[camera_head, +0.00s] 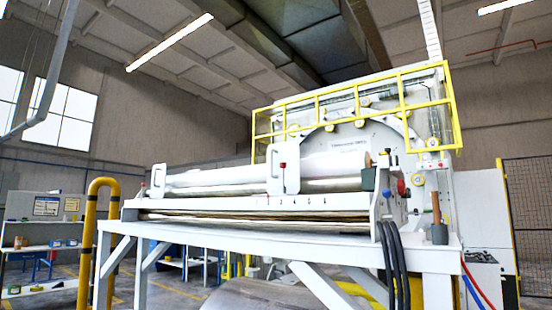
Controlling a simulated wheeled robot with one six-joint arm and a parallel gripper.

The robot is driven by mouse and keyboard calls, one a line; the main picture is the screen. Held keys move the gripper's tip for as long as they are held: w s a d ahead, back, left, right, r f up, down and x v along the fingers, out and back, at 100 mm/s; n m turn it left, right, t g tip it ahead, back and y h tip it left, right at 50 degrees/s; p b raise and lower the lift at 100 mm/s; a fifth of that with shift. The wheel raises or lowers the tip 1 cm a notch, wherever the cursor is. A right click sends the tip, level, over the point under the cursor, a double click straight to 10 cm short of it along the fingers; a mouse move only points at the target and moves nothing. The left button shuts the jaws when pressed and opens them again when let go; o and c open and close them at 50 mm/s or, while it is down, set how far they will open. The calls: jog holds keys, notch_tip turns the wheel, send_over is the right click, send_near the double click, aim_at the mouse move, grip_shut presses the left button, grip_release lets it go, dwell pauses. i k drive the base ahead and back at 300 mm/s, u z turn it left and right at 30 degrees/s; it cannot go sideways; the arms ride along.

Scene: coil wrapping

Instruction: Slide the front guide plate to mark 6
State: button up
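A white guide plate (291,172) with a slot-like handle stands upright around the long pale roll (225,177), right of the middle of the machine. A small red knob shows on it. A second white plate (157,182) stands at the left end of the roll. The pictures do not label which plate is the front one. A row of small dark number marks (296,202) runs along the white rail below the right plate; they are too small to read surely. The right plate's lower edge is above the middle of this row. My gripper is not in view.
The white machine frame (330,240) holds the roll, with dark hoses (394,265) hanging at its right. A yellow railing (350,103) stands behind and above. A yellow post (88,240) is at the left. A grey cup with a brown handle (439,234) stands at the right.

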aim_at(288, 153)
jog(key=z, duration=1.05)
jog(key=i, duration=1)
jog(key=u, duration=1.55)
